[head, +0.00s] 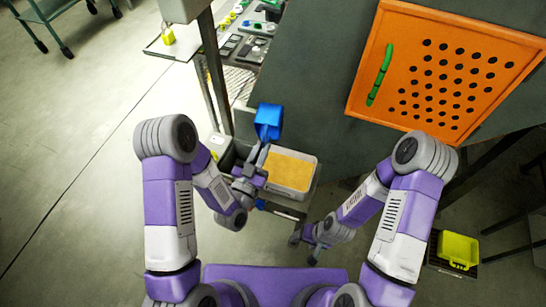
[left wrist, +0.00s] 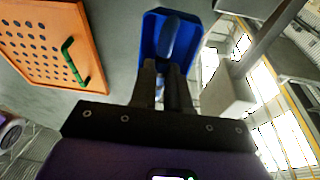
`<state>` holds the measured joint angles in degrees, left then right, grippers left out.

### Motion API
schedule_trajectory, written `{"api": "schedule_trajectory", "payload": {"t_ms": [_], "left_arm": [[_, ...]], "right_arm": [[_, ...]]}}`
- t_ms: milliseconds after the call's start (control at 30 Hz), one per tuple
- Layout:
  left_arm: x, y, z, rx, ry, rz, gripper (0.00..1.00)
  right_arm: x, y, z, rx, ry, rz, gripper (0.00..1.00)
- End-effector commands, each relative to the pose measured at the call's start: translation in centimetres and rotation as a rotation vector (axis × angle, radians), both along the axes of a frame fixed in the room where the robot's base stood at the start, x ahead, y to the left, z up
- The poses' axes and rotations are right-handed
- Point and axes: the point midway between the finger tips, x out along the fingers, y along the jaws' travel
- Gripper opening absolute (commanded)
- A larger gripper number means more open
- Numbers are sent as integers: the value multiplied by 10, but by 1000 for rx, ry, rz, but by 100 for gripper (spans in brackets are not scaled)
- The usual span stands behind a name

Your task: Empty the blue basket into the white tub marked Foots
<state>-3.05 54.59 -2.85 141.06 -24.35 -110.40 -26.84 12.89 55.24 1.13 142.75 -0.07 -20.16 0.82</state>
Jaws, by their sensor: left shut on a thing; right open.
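The blue basket (head: 268,117), a small open scoop-like box, is held up in front of the grey machine. My left gripper (head: 260,155) is shut on its handle. In the left wrist view the basket (left wrist: 152,35) is beyond the shut fingers of the left gripper (left wrist: 165,75). I cannot tell what is in it. A pale rectangular tub (head: 314,180) filled with yellow-orange material stands just below and right of the left gripper. No Foots label is readable. My right gripper (head: 315,250) is open and empty, low in front of the tub.
An orange perforated panel (head: 450,70) with a green handle (head: 380,75) is on the machine at right. A smaller pale container (head: 221,147) stands left of the tub. A yellow-green bin (head: 458,249) is low at right. Open floor lies at left.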

Motion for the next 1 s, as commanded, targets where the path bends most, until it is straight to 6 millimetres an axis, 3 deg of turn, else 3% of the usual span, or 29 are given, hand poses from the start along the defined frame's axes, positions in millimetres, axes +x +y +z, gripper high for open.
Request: {"api": "schedule_trajectory", "payload": {"t_ms": [100, 300, 1000], "left_arm": [[-32, -26, 6, -10, 4, -90, 0], [-55, -42, 13, -22, -2, -150, 0], [-53, -42, 45, 36, 230, -145, 0]], "right_arm": [[0, 0, 11, 0, 0, 0, 66], [0, 0, 18, 0, -1, 0, 66], [0, 0, 105, 0, -1, 0, 66]]}}
